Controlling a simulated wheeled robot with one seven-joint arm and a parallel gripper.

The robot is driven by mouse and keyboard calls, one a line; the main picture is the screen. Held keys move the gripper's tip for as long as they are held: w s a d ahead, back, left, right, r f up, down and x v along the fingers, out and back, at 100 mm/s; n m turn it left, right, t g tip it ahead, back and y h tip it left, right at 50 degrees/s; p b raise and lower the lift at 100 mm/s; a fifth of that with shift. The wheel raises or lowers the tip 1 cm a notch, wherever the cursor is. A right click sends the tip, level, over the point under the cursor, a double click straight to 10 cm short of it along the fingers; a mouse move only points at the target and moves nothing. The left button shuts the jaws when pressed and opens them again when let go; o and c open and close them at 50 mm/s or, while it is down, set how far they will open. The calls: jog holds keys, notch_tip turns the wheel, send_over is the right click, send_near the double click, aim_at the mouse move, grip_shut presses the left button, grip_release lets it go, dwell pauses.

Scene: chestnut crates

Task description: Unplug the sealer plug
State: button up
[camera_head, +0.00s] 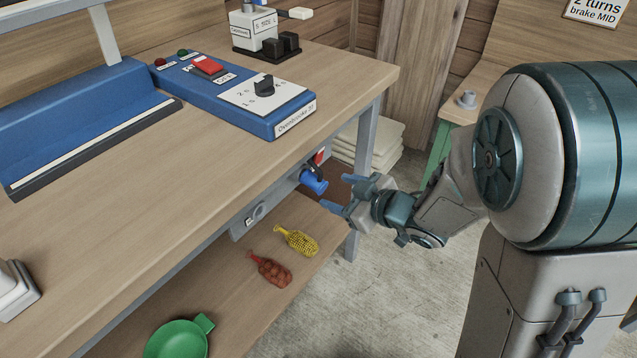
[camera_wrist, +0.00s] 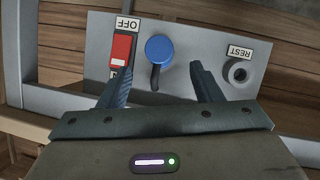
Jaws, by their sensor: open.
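The blue sealer plug (camera_head: 313,181) sits in the panel under the bench's front edge. In the wrist view the plug (camera_wrist: 160,48) shows as a round blue head with a dark cord hanging from it. My gripper (camera_head: 336,192) is open and empty, just in front of the plug and apart from it. In the wrist view my gripper's fingers (camera_wrist: 160,68) lie on either side of the plug's line, their tips short of it. The blue sealer (camera_head: 285,122) lies on the bench top.
The grey panel (camera_wrist: 213,40) also holds a red switch (camera_wrist: 121,48) labelled OFF and an empty round socket (camera_wrist: 238,71) labelled REST. The lower shelf holds a yellow net bag (camera_head: 298,240), a red net bag (camera_head: 270,270) and a green pan (camera_head: 178,340).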

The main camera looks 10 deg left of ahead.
aim_at(324, 188)
jog(key=b+x, duration=0.1)
jog(key=x, duration=0.6)
jog(key=shift+w+a+f+b, duration=0.15)
jog(key=shift+w+a+b, duration=0.05)
jog(key=shift+a+b, duration=0.1)
grip_shut()
jog(key=shift+d, duration=0.1)
jog(key=shift+s+d, duration=0.25)
jog(key=shift+d, duration=0.25)
